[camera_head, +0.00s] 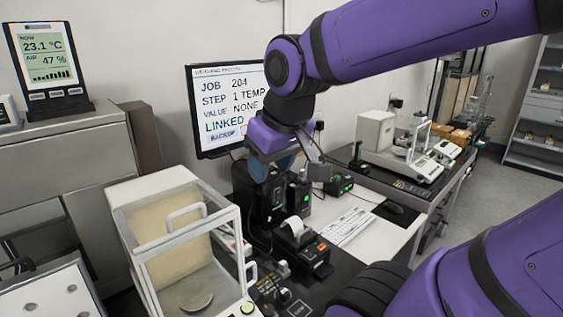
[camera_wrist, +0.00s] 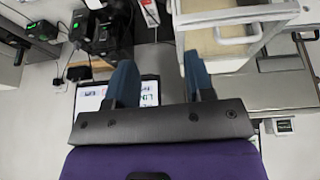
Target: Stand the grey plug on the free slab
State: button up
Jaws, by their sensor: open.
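My gripper (camera_head: 272,168) hangs in front of the monitor in the head view, above the black devices on the back of the table. In the wrist view its two blue fingers (camera_wrist: 160,76) stand well apart with nothing between them. I cannot make out the grey plug in either view. I cannot tell which surface is the free slab.
A glass-walled balance (camera_head: 178,207) stands at the left front; it also shows in the wrist view (camera_wrist: 222,42). A monitor (camera_head: 215,85), black devices (camera_head: 299,195), a small printer (camera_head: 302,246) and a keyboard (camera_head: 345,227) crowd the middle. Another balance (camera_head: 375,132) stands at the back right.

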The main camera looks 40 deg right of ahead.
jog(key=shift+t, duration=0.3)
jog(key=s, duration=0.1)
jog(key=s+a+r, duration=0.1)
jog(key=s, duration=0.1)
jog(key=s+r, duration=0.1)
jog(key=shift+s+a, duration=0.15)
jog(key=shift+a, duration=0.1)
dwell(0.7)
